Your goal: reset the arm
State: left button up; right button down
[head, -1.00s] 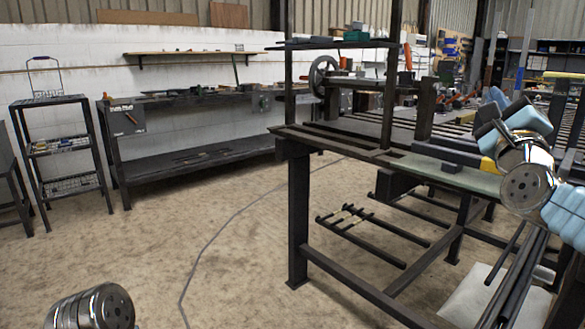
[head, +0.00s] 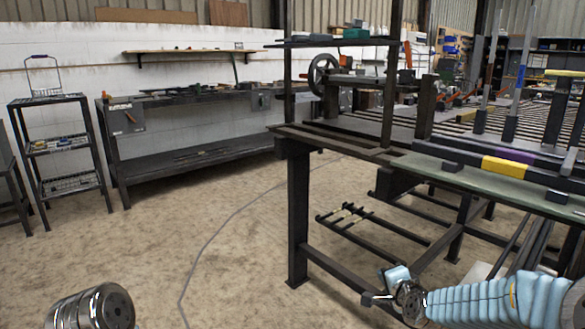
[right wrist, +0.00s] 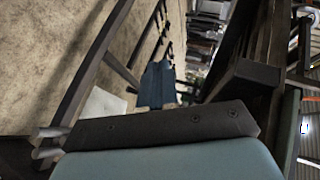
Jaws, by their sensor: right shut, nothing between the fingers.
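My right arm (head: 480,300) reaches in from the lower right of the head view, below the green bench top. My right gripper (head: 370,298) is at its end, small and dark, shut and empty, in front of the lower frame of the bench. In the right wrist view, a dark plate and a pale blue surface of mine fill the bottom. A metal joint of my left arm (head: 92,308) shows at the lower left of the head view; the left gripper is out of the picture.
The dark steel bench (head: 298,215) with a green top (head: 460,176) stands close on the right. A dark bar with yellow and purple bands (head: 503,168) lies on it, with upright posts behind. A shelf rack (head: 105,160) stands left.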

jog(key=s+a+f+n+g+y, duration=0.1)
jog(key=s+a+f+n+g, duration=0.15)
jog(key=f, duration=0.45)
jog(key=s+a+f+n+g, duration=0.15)
jog(key=s+f, duration=0.25)
jog(key=f, duration=0.4)
jog(key=s+a+f+n+g+y, duration=0.1)
jog(key=s+a+f+n+g, duration=0.3)
jog(key=s+f, duration=0.5)
jog(key=s+a+f+n+g+y, duration=0.1)
jog(key=s+a+f+n+g, duration=0.3)
jog(key=s+f, duration=0.5)
jog(key=s, duration=0.7)
jog(key=shift+s+a+f+g, duration=0.15)
jog(key=shift+s+g, duration=0.2)
jog(key=shift+g, duration=0.05)
jog(key=shift+w, duration=0.15)
